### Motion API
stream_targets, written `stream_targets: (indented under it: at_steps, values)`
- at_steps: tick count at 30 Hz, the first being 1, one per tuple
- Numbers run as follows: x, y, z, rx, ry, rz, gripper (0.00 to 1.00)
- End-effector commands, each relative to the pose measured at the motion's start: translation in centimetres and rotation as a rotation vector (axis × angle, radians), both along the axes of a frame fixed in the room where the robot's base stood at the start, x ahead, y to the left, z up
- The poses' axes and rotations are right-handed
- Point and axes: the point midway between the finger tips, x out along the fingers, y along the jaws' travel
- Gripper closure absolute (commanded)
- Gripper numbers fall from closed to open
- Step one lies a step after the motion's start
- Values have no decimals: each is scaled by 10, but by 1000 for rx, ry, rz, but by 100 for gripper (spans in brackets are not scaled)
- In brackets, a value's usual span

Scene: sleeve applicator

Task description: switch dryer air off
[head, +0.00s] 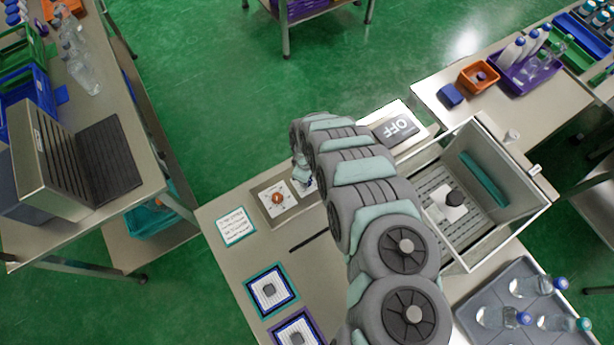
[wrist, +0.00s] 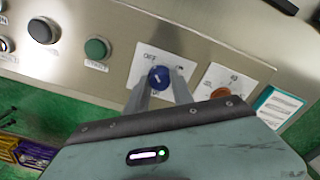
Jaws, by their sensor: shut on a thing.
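In the wrist view a blue knob (wrist: 158,77) with a white mark sits on a white plate (wrist: 136,71) that reads OFF at its upper left. Other lettering on the plate is too small to read surely. The fingers of my gripper (wrist: 161,80) are on both sides of the knob and shut on it. I cannot tell surely which way the mark points. In the head view my gripper (head: 303,178) is beside a white panel with an orange knob, and my arm hides the blue knob. A dark display (head: 398,128) reading OFF shows behind my arm.
In the wrist view an orange knob (wrist: 220,93) is close on the right and a green button (wrist: 97,48) is on the left. In the head view an open-topped chamber (head: 505,212) and a grey tray of bottles (head: 515,278) stand to the right.

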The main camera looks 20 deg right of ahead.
Motion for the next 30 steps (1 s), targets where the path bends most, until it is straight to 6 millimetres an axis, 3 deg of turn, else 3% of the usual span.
stream_targets:
  at_steps: [10,11,18,30]
  values:
    - [0,0,0,0,0,4,100]
    - [0,0,0,0,0,3,69]
    - [0,0,0,0,0,3,50]
    - [1,0,7,0,-1,3,50]
